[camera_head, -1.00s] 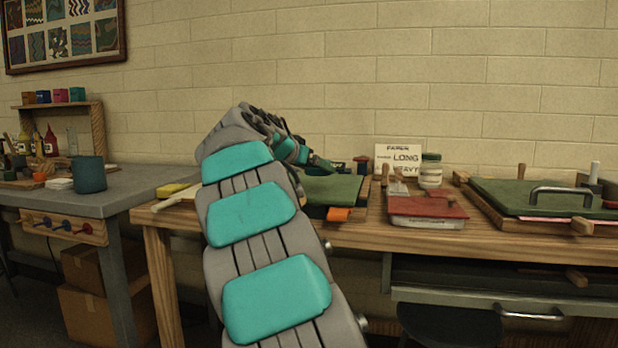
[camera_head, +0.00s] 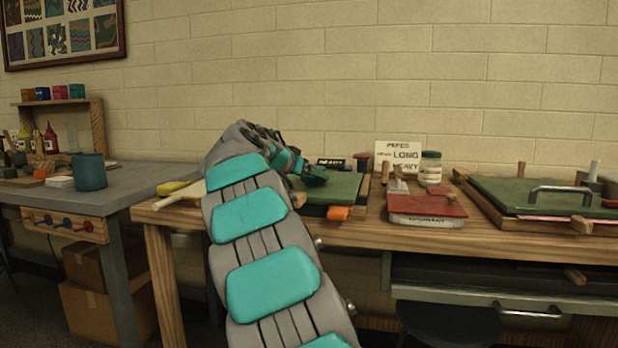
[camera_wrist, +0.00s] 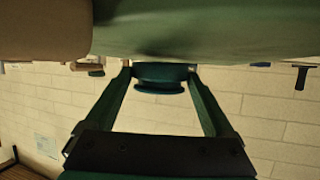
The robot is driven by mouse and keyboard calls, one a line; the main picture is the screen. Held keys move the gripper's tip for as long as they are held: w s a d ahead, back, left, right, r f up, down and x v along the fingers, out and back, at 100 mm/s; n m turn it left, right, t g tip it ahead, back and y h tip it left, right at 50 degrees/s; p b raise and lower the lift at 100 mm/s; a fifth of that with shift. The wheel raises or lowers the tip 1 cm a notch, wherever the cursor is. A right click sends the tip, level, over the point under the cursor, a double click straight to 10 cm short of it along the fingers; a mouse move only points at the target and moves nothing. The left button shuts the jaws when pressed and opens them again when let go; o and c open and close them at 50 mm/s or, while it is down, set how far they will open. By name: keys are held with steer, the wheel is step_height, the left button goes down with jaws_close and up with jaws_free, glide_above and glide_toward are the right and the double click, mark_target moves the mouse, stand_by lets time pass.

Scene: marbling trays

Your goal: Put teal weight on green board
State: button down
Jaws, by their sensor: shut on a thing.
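The teal weight (camera_wrist: 160,78) is a dark teal round piece with a grooved edge, between the two fingers of my gripper (camera_wrist: 160,72) in the wrist view. My gripper is shut on it. The green board (camera_head: 345,188) lies flat on the wooden bench in the head view, and it fills the top of the wrist view (camera_wrist: 210,25). In the head view my gripper (camera_head: 314,176) is low over the left part of the board. The weight is close to the board surface; I cannot tell whether they touch. My arm hides the board's left end.
An orange piece (camera_head: 338,212) sits at the board's front edge. Right of the board are a red-topped block (camera_head: 427,206), a jar (camera_head: 430,169) and a paper sign (camera_head: 397,154). A larger green panel with a metal handle (camera_head: 560,190) lies farther right.

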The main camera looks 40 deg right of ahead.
steer(key=shift+f, duration=0.3)
jaws_free()
steer(key=shift+f, duration=0.15)
steer(key=b+v, duration=0.1)
steer(key=v, duration=1.1)
